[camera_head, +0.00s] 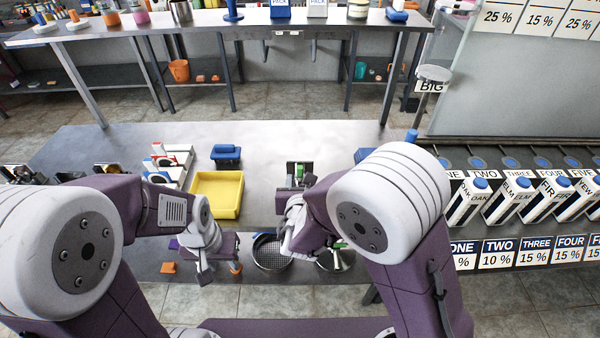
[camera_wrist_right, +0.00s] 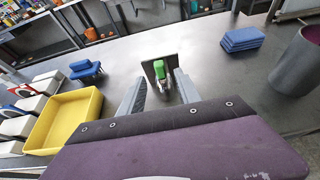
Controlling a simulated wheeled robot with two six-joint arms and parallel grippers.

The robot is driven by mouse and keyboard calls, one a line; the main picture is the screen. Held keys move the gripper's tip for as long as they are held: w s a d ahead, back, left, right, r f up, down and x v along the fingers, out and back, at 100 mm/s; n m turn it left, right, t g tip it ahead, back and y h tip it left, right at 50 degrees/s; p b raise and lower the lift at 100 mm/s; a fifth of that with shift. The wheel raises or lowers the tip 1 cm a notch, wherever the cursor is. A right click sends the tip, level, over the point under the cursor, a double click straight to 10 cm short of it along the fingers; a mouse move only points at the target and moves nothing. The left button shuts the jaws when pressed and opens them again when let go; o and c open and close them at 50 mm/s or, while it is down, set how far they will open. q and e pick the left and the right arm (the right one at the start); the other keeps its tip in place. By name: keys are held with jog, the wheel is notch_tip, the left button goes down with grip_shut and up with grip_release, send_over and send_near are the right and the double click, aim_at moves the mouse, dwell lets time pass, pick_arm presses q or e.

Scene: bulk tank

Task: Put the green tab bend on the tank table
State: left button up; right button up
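A small part with a green top (camera_head: 299,171), which looks like the green tab bend, is in front of a dark square plate on the grey metal table (camera_head: 275,135). In the right wrist view its green top (camera_wrist_right: 159,69) shows between the fingers, with a grey metal lower part. My right gripper (camera_wrist_right: 161,84) is open, with a finger on either side and visible gaps to the part. In the head view the right gripper (camera_head: 293,205) is just in front of it. My left gripper (camera_head: 204,272) points down near the table's front edge; its finger gap is unclear.
A yellow tray (camera_head: 217,211) and a blue block (camera_head: 226,153) are left of the part. Blue pads (camera_wrist_right: 243,38) and a grey cylinder (camera_wrist_right: 300,62) are right. A round sieve (camera_head: 270,252) sits low in front. The table's back middle is clear.

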jog(key=v, duration=0.4)
jog(key=shift+s, duration=0.15)
